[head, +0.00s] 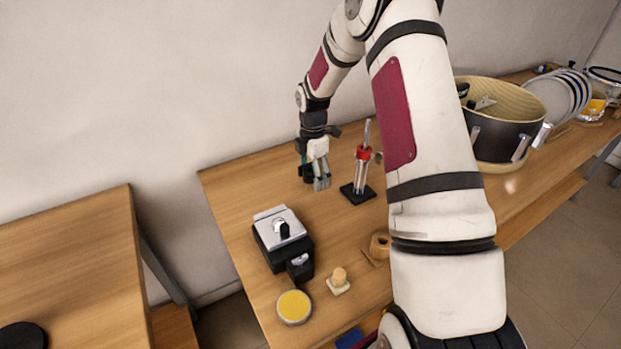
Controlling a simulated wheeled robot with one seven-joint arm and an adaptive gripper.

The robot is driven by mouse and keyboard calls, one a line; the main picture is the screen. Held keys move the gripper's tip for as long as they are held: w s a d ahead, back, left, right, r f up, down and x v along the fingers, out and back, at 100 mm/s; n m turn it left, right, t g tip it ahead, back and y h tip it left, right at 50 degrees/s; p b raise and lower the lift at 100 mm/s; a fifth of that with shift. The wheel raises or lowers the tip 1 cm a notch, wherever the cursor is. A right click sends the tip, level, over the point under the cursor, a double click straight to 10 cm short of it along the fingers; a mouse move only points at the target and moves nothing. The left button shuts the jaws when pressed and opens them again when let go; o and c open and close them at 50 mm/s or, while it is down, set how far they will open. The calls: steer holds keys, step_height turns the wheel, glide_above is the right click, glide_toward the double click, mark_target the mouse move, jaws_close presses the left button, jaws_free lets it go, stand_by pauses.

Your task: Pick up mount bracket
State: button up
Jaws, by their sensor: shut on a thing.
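My gripper (321,186) is low over the back part of the wooden table, fingers pointing down, left of a red and silver stand. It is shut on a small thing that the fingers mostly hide. A dark piece (307,173) shows at the left of the fingers; I cannot tell whether it is the mount bracket or part of my gripper. I cannot tell whether the held thing touches the table.
The red and silver stand (361,178) on a black base is close right of my gripper. A black and silver device (283,238), a yellow-topped round tin (294,307), a wooden knob (339,281) and a tan piece (380,246) stand nearer. A large pot (497,140) is at right.

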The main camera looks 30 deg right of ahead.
steer(key=s, duration=0.5)
steer(key=s+a+r, duration=0.1)
steer(key=s, duration=0.4)
steer(key=s+p, duration=0.1)
steer(key=s, duration=0.4)
steer(key=shift+a+r, duration=0.2)
steer(key=shift+a, duration=0.05)
